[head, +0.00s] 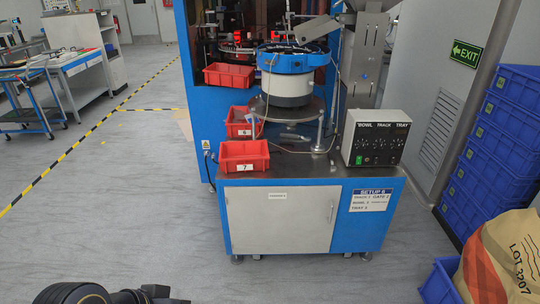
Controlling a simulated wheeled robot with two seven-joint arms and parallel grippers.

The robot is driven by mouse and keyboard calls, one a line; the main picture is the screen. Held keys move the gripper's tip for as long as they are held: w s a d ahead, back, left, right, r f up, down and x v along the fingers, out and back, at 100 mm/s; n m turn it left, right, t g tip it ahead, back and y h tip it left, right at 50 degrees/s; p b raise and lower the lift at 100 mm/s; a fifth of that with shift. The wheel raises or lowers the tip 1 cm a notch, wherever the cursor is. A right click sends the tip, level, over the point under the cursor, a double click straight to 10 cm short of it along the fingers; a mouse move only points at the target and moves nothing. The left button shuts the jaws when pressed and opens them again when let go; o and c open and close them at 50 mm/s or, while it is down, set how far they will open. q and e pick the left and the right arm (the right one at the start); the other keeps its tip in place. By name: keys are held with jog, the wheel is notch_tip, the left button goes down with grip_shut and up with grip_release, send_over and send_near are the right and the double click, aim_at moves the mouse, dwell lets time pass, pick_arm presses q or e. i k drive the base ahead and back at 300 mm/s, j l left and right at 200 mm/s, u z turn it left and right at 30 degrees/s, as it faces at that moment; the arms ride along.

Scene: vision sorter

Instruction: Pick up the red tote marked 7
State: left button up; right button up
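The red tote marked 7 (244,150) sits upright on the front left of the steel top of a blue cabinet. Its white label with a 7 faces me. The tote looks empty, and nothing touches it from my side. Dark parts of my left arm show at the bottom left edge, well below and left of the tote. They are cut off by the frame, and I cannot make out the fingers or whether they are open. My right gripper is not in view.
Another labelled red tote (238,131) sits just behind, and a third red tote (229,76) is farther back. A bowl feeder (287,82) and control box (376,139) stand to the right. Blue crates (497,135) and a sack (505,262) line the right. Left floor is open.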

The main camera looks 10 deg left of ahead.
aim_at(251, 155)
jog(key=i+j+z, duration=0.35)
jog(key=j, duration=0.3)
jog(key=i+j+z, duration=0.15)
jog(key=j, duration=0.2)
jog(key=i+j+z, duration=0.2)
jog(key=j, duration=0.2)
jog(key=i+j, duration=0.1)
jog(key=j, duration=0.3)
jog(key=i+j, duration=0.15)
jog(key=j, duration=0.25)
jog(key=i+j, duration=0.1)
jog(key=j, duration=0.3)
jog(key=i+j+z, duration=0.1)
jog(key=j, duration=0.35)
jog(key=i+j, duration=0.15)
jog(key=j, duration=0.25)
jog(key=i+j, duration=0.1)
jog(key=j, duration=0.3)
jog(key=i+j, duration=0.1)
jog(key=j, duration=0.35)
